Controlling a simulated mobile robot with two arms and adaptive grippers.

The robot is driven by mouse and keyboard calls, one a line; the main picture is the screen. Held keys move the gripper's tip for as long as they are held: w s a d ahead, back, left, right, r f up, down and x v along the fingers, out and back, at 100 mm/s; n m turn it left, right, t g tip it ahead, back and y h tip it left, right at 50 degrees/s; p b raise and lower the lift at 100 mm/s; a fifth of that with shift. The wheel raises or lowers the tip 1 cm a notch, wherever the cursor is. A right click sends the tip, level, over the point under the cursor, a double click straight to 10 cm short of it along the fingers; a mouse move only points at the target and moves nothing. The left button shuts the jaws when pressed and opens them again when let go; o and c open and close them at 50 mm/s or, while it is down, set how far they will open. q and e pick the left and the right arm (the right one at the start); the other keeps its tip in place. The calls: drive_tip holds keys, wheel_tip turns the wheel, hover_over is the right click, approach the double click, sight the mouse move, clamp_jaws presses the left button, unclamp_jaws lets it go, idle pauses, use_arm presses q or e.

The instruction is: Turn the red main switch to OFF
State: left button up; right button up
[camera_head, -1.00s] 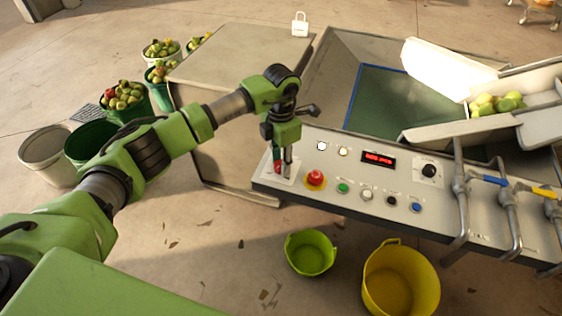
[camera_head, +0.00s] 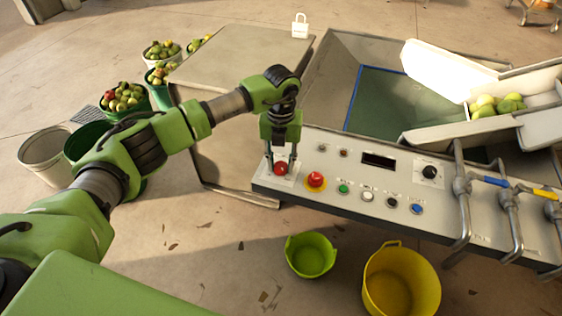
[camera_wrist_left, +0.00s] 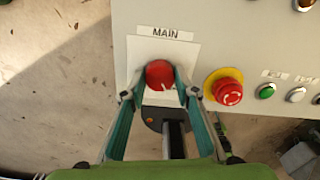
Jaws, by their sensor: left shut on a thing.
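The red main switch (camera_head: 281,168) is on a white plate at the left end of the grey control panel (camera_head: 330,165). In the left wrist view the round red knob (camera_wrist_left: 159,74) sits below the label "MAIN" (camera_wrist_left: 166,33), with a small white mark near its lower edge. My left gripper (camera_head: 281,162) is shut on the knob, one finger on each side, as the left wrist view also shows (camera_wrist_left: 160,92). The display (camera_head: 379,160) on the panel is dark. My right gripper is not in view.
A red emergency stop on a yellow ring (camera_head: 315,180) is close to the right of the switch. Several buttons and a black dial (camera_head: 429,171) lie further right. A green tub (camera_head: 310,254) and a yellow bucket (camera_head: 400,279) stand on the floor below. A padlock (camera_head: 300,27) is behind.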

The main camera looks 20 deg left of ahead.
sight(281, 166)
use_arm(q)
drive_tip(key=shift+n, duration=1.1)
drive_tip(key=o, duration=1.1)
drive_tip(key=shift+r, duration=0.15)
wheel_tip(281, 166, up, 12)
